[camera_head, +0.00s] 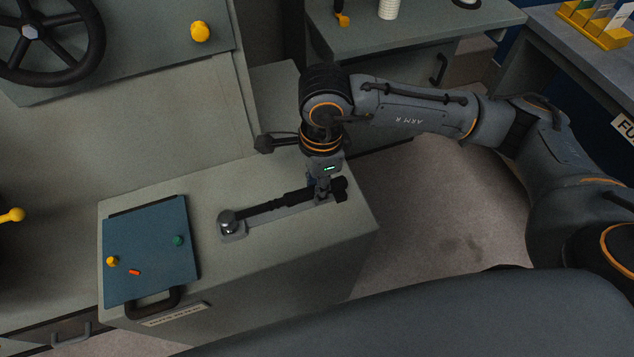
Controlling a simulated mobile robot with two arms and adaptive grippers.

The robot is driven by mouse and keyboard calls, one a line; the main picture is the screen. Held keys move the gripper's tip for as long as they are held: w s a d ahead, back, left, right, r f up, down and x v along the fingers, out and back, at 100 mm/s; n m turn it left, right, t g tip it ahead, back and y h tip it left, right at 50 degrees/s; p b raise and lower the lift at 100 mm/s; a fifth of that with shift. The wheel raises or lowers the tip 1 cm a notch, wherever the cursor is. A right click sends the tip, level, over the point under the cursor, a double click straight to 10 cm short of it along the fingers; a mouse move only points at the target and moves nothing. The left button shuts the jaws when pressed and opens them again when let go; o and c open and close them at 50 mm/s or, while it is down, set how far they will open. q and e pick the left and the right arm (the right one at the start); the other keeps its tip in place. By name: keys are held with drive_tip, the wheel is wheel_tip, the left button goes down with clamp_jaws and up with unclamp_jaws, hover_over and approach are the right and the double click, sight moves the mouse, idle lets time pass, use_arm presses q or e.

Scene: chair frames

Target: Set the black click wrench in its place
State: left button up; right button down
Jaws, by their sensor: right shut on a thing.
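The black click wrench (283,205) lies low over the top of the grey-green cabinet, along a narrow light grey holder (267,218). Its silver head (228,223) is at the left end of the holder, and its dark handle end reaches right. I cannot tell whether the wrench rests fully in the holder. My right gripper (323,192) points down at the handle end and is shut on the wrench. The fingers partly hide the handle there. My left gripper is not in view.
A blue panel (150,245) with a black handle, a yellow knob, a green knob and a red piece is left of the wrench on the cabinet top (255,255). A black handwheel (70,65) is at upper left. A yellow-and-white rack (597,22) stands at far upper right.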

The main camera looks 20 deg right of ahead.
drive_tip(key=shift+f, duration=0.1)
idle(0.3)
drive_tip(key=c, duration=1)
unclamp_jaws()
drive_tip(key=r, duration=1.2)
drive_tip(key=shift+d, duration=0.25)
drive_tip(key=shift+s+f, duration=0.1)
